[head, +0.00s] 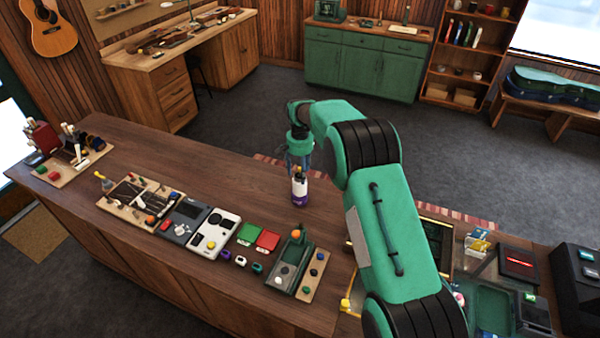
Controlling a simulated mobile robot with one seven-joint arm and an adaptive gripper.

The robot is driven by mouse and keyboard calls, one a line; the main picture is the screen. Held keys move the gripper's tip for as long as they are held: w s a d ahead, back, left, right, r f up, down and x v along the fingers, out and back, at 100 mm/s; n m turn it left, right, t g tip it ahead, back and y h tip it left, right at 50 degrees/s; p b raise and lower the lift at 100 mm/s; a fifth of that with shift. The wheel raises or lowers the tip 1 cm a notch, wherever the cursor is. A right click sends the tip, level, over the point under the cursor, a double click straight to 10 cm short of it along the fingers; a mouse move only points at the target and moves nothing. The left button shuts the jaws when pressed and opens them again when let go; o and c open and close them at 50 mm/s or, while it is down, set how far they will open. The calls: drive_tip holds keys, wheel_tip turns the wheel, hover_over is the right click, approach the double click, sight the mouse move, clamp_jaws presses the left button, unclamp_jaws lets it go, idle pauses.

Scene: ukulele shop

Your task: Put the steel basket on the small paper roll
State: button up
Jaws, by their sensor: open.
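My gripper (299,168) points down over the wooden counter, its lower end partly hidden by its own body. It is open. Directly below it stands a small upright cylinder (299,190), white with a purple base and a dark, yellowish top. The fingers are close to its top; I cannot tell whether they touch it. I cannot pick out the steel basket or the small paper roll for sure at this size; the cylinder's identity is unclear, and my arm hides part of the counter to the right.
The long counter (190,165) is bare behind and left of the cylinder. Its front edge holds a tool board (140,200), a white device (215,233), green and red cards (258,237) and a green stand (292,262). Trays and a black box (577,290) lie to the right.

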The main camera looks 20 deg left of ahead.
sight(300, 168)
wheel_tip(300, 168, up, 12)
drive_tip(key=b, duration=0.2)
idle(0.4)
idle(0.5)
